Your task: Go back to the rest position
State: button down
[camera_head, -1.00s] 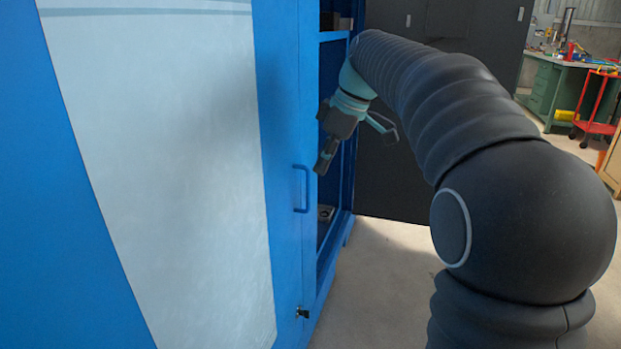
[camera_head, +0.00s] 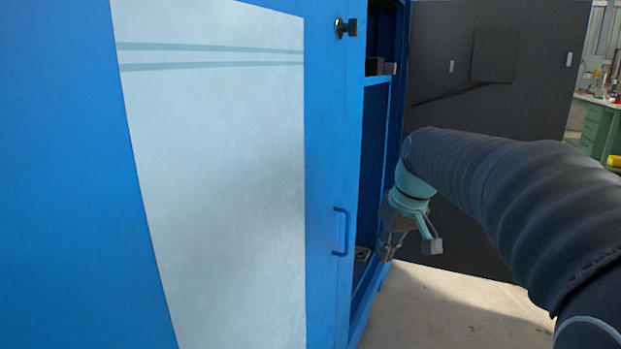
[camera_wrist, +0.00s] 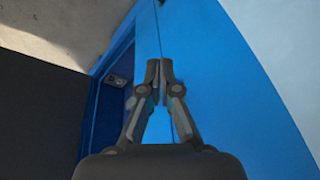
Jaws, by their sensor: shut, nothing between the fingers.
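My gripper (camera_head: 388,254) hangs at the end of my dark arm, just right of the blue cabinet's (camera_head: 326,130) open section in the head view. In the wrist view, my gripper (camera_wrist: 159,70) has its two dark fingers together at the tips, with nothing between them. The blue cabinet face (camera_wrist: 215,70) lies beyond the fingers there. I cannot tell whether the fingers touch the cabinet.
A blue handle (camera_head: 341,232) stands out from the cabinet front, left of my gripper. The open section holds a small grey item (camera_head: 362,255) low down. A dark panel (camera_head: 450,120) stands behind my arm. Bare floor (camera_head: 440,310) lies below my gripper.

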jog(key=s+f+m+t+h, duration=0.1)
jog(key=s+f, duration=0.3)
jog(key=s, duration=0.8)
jog(key=s+f+m+t+h, duration=0.1)
jog(key=s+f, duration=0.3)
jog(key=s, duration=0.8)
jog(key=shift+d+m+t, duration=0.4)
jog(key=shift+d+m, duration=0.05)
jog(key=shift+m, duration=0.25)
jog(key=shift+s, duration=0.1)
